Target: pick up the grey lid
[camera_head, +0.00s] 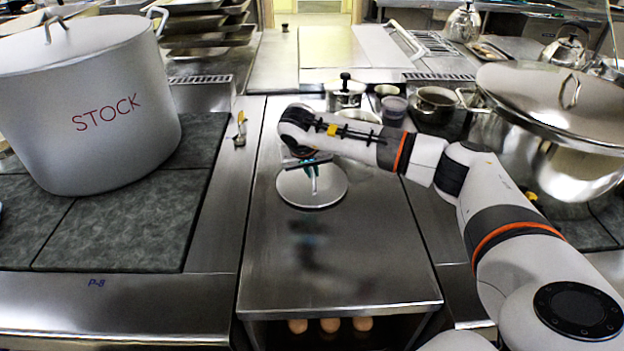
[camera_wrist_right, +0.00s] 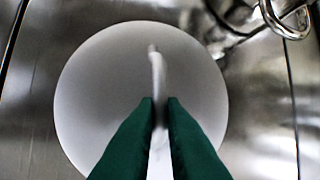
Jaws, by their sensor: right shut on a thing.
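The grey lid (camera_head: 296,190) is a round, flat disc over the middle steel counter in the head view. It fills the centre of the right wrist view (camera_wrist_right: 90,90), with its upright handle (camera_wrist_right: 155,62) between the green fingers. My right gripper (camera_head: 312,172) points down at the lid in the head view. In the right wrist view its fingers (camera_wrist_right: 160,105) are shut on the handle. I cannot tell whether the lid touches the counter or hangs just above it. My left gripper is not in view.
A large white stockpot (camera_head: 90,100) marked STOCK stands at the left. A big steel pot with a lid (camera_head: 560,120) stands at the right. Small pots (camera_head: 345,95) stand behind my right arm. The front of the middle counter (camera_head: 340,270) is clear.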

